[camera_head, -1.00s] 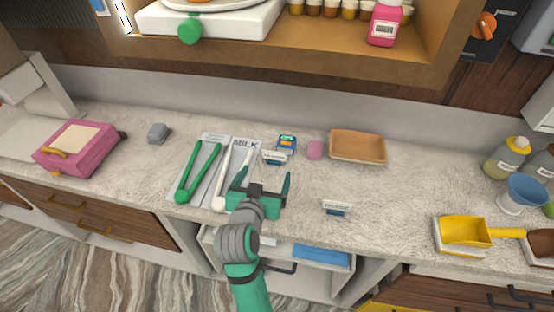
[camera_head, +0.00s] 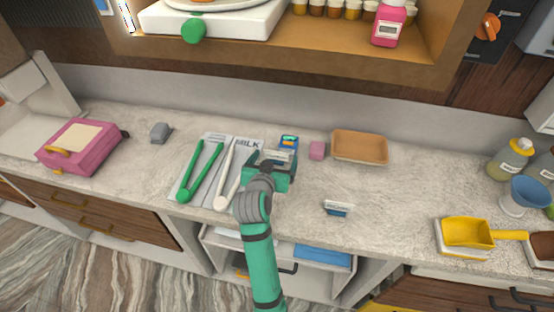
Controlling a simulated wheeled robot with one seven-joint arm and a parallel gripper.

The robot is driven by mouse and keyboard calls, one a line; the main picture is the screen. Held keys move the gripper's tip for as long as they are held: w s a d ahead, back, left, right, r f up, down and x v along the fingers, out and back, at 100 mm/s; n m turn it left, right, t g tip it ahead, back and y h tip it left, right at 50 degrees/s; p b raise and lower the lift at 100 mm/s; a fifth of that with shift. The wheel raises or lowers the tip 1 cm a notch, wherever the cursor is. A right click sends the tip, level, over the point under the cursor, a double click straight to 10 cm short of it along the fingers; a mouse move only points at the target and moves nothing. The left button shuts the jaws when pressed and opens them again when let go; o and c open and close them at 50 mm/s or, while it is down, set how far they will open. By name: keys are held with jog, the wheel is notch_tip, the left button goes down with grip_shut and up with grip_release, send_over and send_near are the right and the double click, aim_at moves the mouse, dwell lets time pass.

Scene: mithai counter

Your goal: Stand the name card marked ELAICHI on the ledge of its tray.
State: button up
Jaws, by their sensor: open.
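A small white-and-blue name card (camera_head: 280,155) stands on the counter at my gripper, partly hidden by it. A second white-and-blue name card (camera_head: 338,208) stands nearer the front edge, right of my arm. The lettering on both is too small to read, so I cannot tell which is ELAICHI. My green gripper (camera_head: 272,159) is open, with its fingers on either side of the first card; I cannot tell whether they touch it. A shallow tan tray (camera_head: 360,147) lies at the back, right of the gripper; no ledge is clear on it.
Green tongs (camera_head: 201,171) and white tongs (camera_head: 225,178) lie on a printed sheet at left. A blue device (camera_head: 289,141) and a pink block (camera_head: 317,150) are behind the gripper. A yellow scoop (camera_head: 468,233) is at right. The middle right counter is mostly clear.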

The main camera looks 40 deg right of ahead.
jog(key=shift+w+d+f, duration=0.2)
jog(key=shift+w+d, duration=0.1)
jog(key=shift+d, duration=0.05)
jog(key=c, duration=1.2)
jog(key=shift+c, duration=0.2)
jog(key=shift+r, duration=0.15)
